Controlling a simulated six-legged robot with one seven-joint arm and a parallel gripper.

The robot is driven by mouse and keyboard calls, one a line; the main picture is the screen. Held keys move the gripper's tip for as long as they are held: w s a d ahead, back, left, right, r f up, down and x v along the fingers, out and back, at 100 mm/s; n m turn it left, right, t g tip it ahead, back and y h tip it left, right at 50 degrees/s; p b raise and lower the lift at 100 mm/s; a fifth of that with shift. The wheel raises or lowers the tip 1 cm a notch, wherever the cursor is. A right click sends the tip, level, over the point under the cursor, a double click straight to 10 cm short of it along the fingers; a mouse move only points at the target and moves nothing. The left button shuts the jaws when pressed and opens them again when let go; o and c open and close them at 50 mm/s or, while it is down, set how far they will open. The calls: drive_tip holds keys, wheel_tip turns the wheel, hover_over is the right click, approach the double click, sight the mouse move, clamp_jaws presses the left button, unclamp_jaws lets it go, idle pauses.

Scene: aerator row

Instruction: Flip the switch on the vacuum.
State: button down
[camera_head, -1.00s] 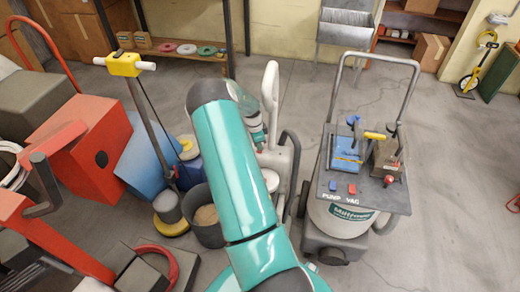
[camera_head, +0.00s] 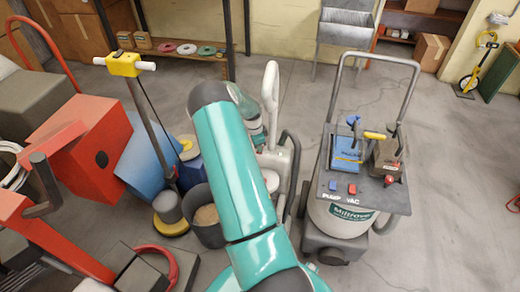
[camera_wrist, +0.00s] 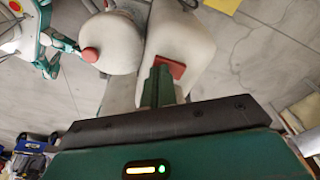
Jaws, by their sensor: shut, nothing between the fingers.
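A cream-white upright machine, seemingly the vacuum (camera_head: 279,158), stands behind my arm in the head view, partly hidden. In the wrist view a cream body (camera_wrist: 190,45) carries a red, flat switch (camera_wrist: 169,67). My gripper (camera_wrist: 160,72) is shut and empty, its teal fingers close together at the switch. They overlap the switch's left side in the picture; I cannot tell whether they touch it. A round red knob (camera_wrist: 90,55) sits on a cream rounded part to the left. My arm hides the gripper and switch in the head view.
A grey cart marked PUMP and VAC (camera_head: 395,200) stands to the right, with a blue switch (camera_head: 333,186) and a red switch (camera_head: 352,189). A dark bucket (camera_head: 205,219) and a yellow-based floor machine (camera_head: 170,222) stand left. Open floor lies far right.

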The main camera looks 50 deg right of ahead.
drive_tip(key=shift+r, duration=0.15)
wheel_tip(320, 180, up, 7)
idle(0.8)
idle(0.4)
drive_tip(key=w+a+r+n+t, duration=0.1)
drive_tip(key=w+a+r+n, duration=0.2)
drive_tip(key=a+r, duration=0.35)
drive_tip(key=w+a+r+n+t, duration=0.1)
drive_tip(key=w+a+r+n, duration=0.1)
drive_tip(key=a+r, duration=0.45)
drive_tip(key=s+a+r+n+t+y, duration=0.25)
drive_tip(key=a+r+n, duration=0.55)
drive_tip(key=a+r, duration=0.85)
drive_tip(key=s+a+r+n+t, duration=0.1)
drive_tip(key=s+a+r+n, duration=0.1)
drive_tip(key=s+a+n, duration=0.4)
drive_tip(key=s+a+r+n+t+h, duration=0.1)
drive_tip(key=s+a+r+n, duration=0.1)
drive_tip(key=s+a+n, duration=0.4)
drive_tip(key=s+a, duration=0.4)
drive_tip(key=a, duration=0.3)
drive_tip(key=shift+s, duration=0.35)
